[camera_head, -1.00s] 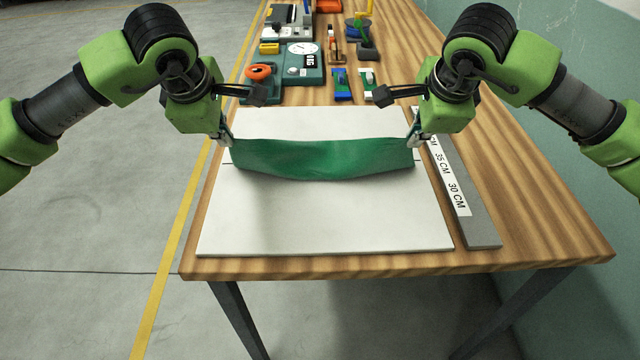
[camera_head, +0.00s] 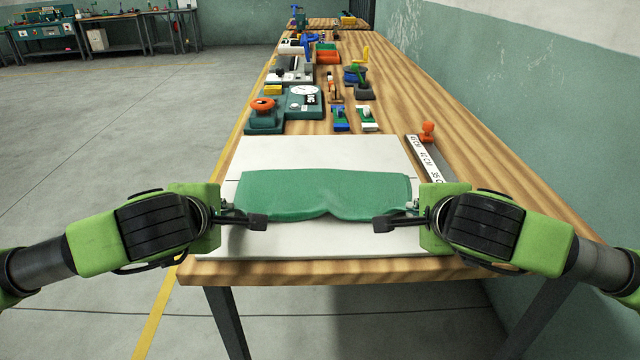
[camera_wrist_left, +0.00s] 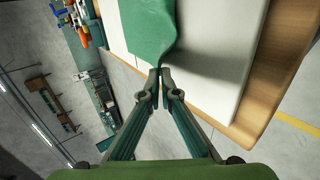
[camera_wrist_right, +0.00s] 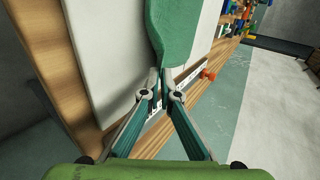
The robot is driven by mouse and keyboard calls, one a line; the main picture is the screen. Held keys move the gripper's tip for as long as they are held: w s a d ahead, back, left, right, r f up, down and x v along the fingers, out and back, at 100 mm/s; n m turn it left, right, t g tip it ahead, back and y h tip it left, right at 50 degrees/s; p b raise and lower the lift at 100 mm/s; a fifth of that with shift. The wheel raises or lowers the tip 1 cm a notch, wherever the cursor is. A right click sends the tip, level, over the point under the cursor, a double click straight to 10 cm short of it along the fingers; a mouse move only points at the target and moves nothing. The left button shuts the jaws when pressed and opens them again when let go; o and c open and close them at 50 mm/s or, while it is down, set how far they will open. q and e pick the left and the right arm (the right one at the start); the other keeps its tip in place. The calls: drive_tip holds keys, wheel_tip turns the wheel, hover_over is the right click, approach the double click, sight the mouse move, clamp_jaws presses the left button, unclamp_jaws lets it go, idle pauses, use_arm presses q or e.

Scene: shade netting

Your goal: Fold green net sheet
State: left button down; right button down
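The green net sheet (camera_head: 320,188) is in front of me over the white board (camera_head: 270,148). My left gripper (camera_wrist_left: 160,72) is shut on the near left corner of the sheet, which also shows in the left wrist view (camera_wrist_left: 150,28). My right gripper (camera_wrist_right: 160,72) is shut on the near right corner, seen in the right wrist view (camera_wrist_right: 176,28).
A grey ruler bar (camera_head: 430,160) lies along the board's right side, with an orange knob (camera_head: 428,130) at its far end. A scale (camera_head: 303,98), an orange-topped device (camera_head: 263,112) and small blue and white items stand behind the board. The wooden table's (camera_head: 340,268) front edge is close.

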use_arm(q)
drive_tip(key=c, duration=2)
unclamp_jaws()
use_arm(e)
drive_tip(key=c, duration=2)
unclamp_jaws()
